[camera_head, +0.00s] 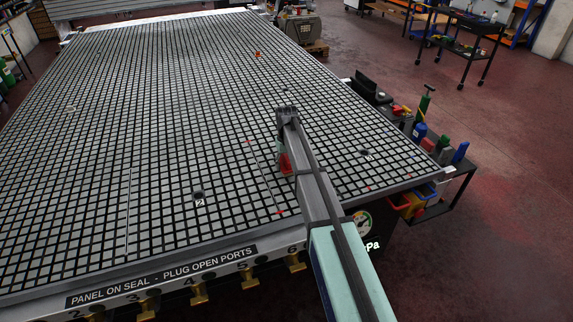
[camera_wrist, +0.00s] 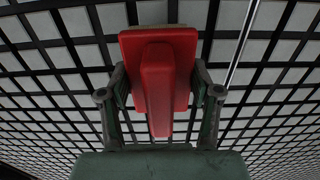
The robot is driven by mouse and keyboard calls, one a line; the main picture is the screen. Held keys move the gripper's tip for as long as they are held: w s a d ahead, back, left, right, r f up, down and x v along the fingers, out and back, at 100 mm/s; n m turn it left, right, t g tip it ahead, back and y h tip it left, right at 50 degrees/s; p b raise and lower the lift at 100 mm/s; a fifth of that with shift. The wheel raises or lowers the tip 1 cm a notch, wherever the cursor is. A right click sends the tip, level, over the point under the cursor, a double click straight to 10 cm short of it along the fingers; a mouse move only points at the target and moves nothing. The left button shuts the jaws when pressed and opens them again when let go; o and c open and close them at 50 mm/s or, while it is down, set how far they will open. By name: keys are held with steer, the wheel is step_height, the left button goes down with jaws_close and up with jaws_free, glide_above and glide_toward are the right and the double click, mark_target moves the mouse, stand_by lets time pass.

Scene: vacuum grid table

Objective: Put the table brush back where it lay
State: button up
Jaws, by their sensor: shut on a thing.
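The table brush (camera_wrist: 160,70) is red with a raised grip along its middle, and a pale edge shows behind its far end in the wrist view. My gripper (camera_wrist: 160,88) is shut on it, with one finger on each side. In the head view the red of the brush (camera_head: 285,164) shows just left of my arm, over the near right part of the grid table (camera_head: 120,130). My arm hides part of it there. I cannot tell whether the brush touches the table top.
Small red pieces lie on the grid, one left of my arm (camera_head: 248,141) and one near the front edge (camera_head: 280,213). An orange piece (camera_head: 257,54) lies farther back. A side shelf with bottles (camera_head: 420,131) stands along the right edge. Most of the grid is clear.

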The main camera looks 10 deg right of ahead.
mark_target(286, 156)
steer(key=shift+f, duration=0.6)
steer(key=o, duration=1.3)
steer(key=shift+f, duration=0.15)
step_height(286, 156, up, 12)
steer(key=b, duration=0.4)
steer(key=shift+r, duration=0.2)
